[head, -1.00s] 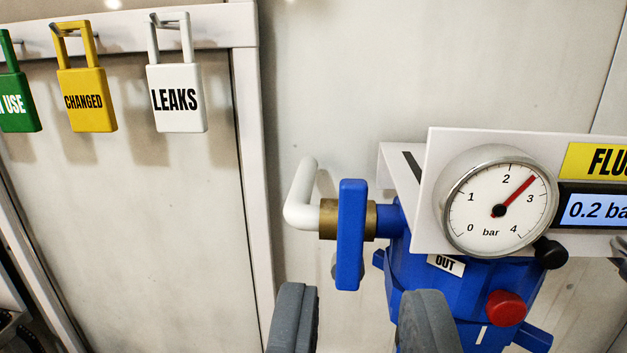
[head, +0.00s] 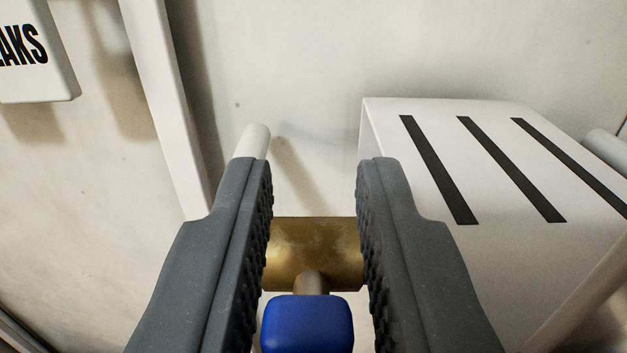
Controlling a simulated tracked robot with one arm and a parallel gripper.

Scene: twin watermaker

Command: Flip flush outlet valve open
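The flush outlet valve shows as a brass body (head: 315,250) with a blue handle (head: 307,325), seen end-on at the bottom of the head view. A short stem joins the handle to the brass. My gripper (head: 315,185) is open, with its two grey ridged fingers on either side of the brass body and the handle. Gaps show between the handle and both fingers. A white pipe (head: 253,141) rises behind the left fingertip. The rest of the pipe and the ends of the brass body are hidden by the fingers.
A white box (head: 480,150) with black slots stands close to the right finger. The pale wall (head: 300,60) behind is bare.

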